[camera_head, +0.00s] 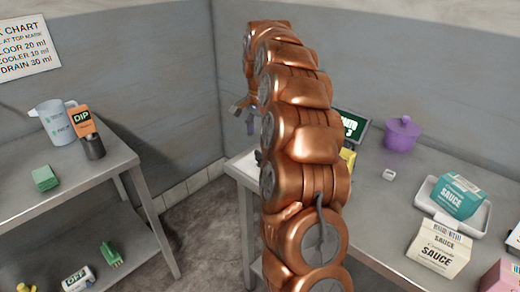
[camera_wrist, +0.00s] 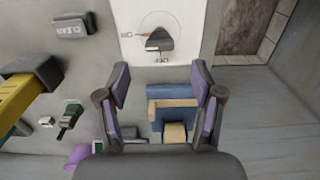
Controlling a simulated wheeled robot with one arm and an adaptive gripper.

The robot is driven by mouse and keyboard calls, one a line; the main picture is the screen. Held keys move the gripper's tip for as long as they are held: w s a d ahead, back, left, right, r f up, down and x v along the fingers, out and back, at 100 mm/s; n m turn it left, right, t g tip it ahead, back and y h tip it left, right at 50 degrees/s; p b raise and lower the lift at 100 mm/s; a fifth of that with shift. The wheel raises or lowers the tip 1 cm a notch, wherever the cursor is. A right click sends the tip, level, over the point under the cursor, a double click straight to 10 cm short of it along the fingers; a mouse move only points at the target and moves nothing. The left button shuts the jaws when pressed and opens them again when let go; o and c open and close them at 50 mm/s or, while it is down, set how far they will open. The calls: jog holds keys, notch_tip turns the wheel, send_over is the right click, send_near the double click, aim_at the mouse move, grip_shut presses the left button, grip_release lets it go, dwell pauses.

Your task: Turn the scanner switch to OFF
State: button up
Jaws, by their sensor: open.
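In the wrist view, a white panel (camera_wrist: 178,12) at the top carries a round dial with a dark knob (camera_wrist: 159,40) and a thin red pointer at its left. It looks like the scanner switch; small lettering below it is too small to read. My gripper (camera_wrist: 160,66) is open, its two purple-grey fingers apart with nothing held between them. The knob lies beyond the fingertips, apart from them. In the head view, the white panel (camera_head: 240,165) shows at the table's left corner, with my arm hiding much of it and the knob.
A blue and tan object (camera_wrist: 172,92) shows between the fingers. A yellow and black device (camera_wrist: 30,80) lies left. In the head view, a purple pot (camera_head: 402,134), a dark screen (camera_head: 357,122) and sauce boxes (camera_head: 438,251) are on the right table. A shelf table (camera_head: 60,205) stands left.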

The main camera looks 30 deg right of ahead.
aim_at(260, 152)
jog(key=shift+f+p, duration=0.6)
jog(key=shift+f, duration=2.5)
jog(key=c, duration=1.1)
